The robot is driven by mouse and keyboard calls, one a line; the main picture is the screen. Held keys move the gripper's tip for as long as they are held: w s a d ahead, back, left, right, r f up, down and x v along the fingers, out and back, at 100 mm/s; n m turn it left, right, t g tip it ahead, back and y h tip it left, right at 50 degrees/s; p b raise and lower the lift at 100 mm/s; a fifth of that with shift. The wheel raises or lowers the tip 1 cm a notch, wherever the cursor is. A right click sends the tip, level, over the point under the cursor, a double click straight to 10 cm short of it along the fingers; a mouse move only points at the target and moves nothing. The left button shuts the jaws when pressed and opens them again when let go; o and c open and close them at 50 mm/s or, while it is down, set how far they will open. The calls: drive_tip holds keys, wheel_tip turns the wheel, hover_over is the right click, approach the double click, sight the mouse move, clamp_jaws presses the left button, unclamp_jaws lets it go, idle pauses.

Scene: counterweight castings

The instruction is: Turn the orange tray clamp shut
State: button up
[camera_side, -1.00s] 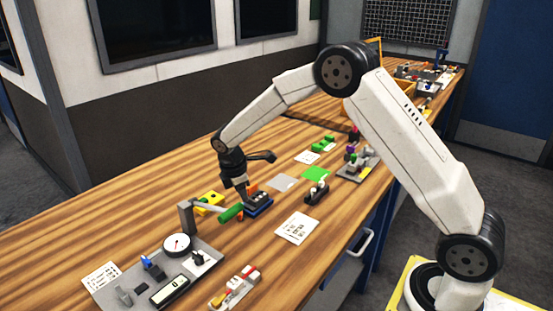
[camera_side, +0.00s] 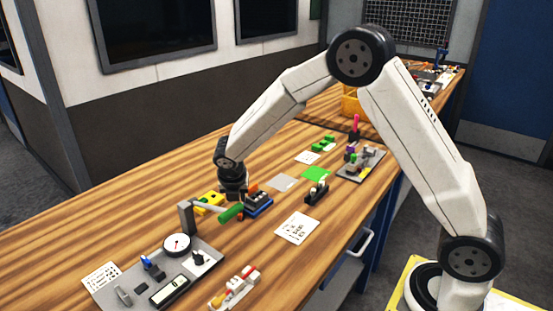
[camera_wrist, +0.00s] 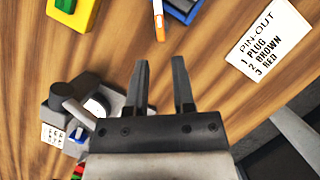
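A blue tray (camera_side: 262,212) holding dark blocks sits on the wooden bench in the side view. Its edge shows at the top of the wrist view (camera_wrist: 205,14).
A yellow block with green on top (camera_wrist: 72,14) is left of the tray. A green cylinder (camera_side: 231,213) on a lever stands close in front. A gauge plate (camera_side: 205,262) lies nearer, and a white pin-out card (camera_wrist: 268,42) lies right. A black fixture (camera_side: 316,194) stands beyond the tray.

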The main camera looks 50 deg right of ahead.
drive_tip(key=shift+f, duration=0.15)
drive_tip(key=shift+x, duration=3.8)
clamp_jaws()
